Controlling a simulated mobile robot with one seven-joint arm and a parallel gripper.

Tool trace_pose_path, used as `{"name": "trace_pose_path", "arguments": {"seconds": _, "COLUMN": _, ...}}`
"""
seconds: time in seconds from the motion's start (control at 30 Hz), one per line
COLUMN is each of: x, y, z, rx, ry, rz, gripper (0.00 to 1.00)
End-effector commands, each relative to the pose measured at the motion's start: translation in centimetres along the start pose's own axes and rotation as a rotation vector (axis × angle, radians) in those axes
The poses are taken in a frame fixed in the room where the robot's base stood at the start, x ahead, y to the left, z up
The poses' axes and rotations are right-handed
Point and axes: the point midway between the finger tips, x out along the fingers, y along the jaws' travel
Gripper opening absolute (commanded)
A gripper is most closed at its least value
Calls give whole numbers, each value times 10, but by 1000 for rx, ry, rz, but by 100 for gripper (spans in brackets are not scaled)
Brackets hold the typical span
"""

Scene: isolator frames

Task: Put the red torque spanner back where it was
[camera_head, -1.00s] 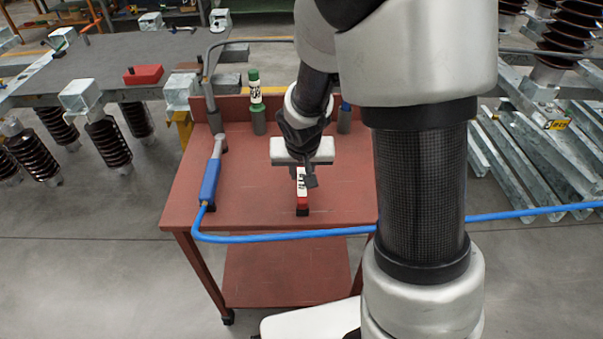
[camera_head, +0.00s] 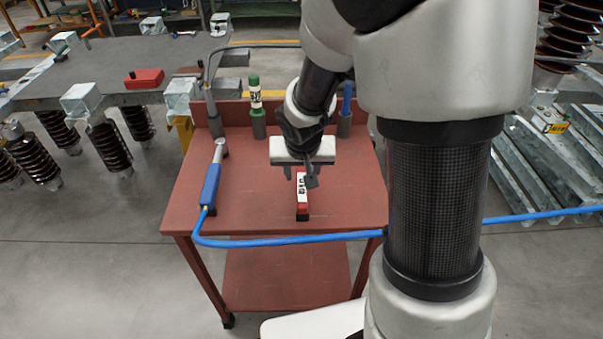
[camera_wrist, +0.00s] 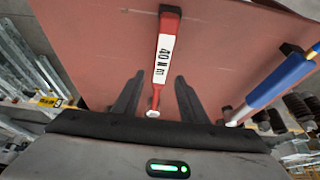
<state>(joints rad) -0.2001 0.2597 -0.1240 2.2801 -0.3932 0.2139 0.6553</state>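The red torque spanner (camera_head: 302,203), with a white label reading 40 N m, is at the front middle of the red cart top. In the wrist view the spanner (camera_wrist: 165,55) points away from me, its thin near end between my fingers. My gripper (camera_head: 302,174) is over the spanner's far end, pointing down. In the wrist view my gripper (camera_wrist: 160,78) is open, with a gap on both sides of the spanner. A green spanner (camera_head: 254,95) stands upright in a grey holder (camera_head: 258,124) at the back. A blue-topped piece (camera_head: 347,97) stands in another grey holder (camera_head: 344,124).
A blue-handled tool (camera_head: 210,187) lies at the cart's left, joined to a blue hose (camera_head: 290,238) along the front edge. It also shows in the wrist view (camera_wrist: 280,82). The cart top (camera_head: 250,205) is clear around the red spanner. A grey table (camera_head: 110,65) stands behind left.

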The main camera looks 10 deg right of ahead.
Motion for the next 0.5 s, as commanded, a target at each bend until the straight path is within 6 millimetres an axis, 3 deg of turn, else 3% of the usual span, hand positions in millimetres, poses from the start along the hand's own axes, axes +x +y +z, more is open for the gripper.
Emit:
{"name": "trace_pose_path", "arguments": {"seconds": 0.03, "x": -16, "y": 0, "z": -2, "rx": 0, "ry": 4, "rz": -2, "gripper": 39}}
{"name": "trace_pose_path", "arguments": {"seconds": 0.2, "x": -53, "y": 0, "z": -2, "rx": 0, "ry": 4, "rz": -2, "gripper": 39}}
{"name": "trace_pose_path", "arguments": {"seconds": 0.5, "x": -92, "y": 0, "z": -1, "rx": 0, "ry": 1, "rz": -1, "gripper": 39}}
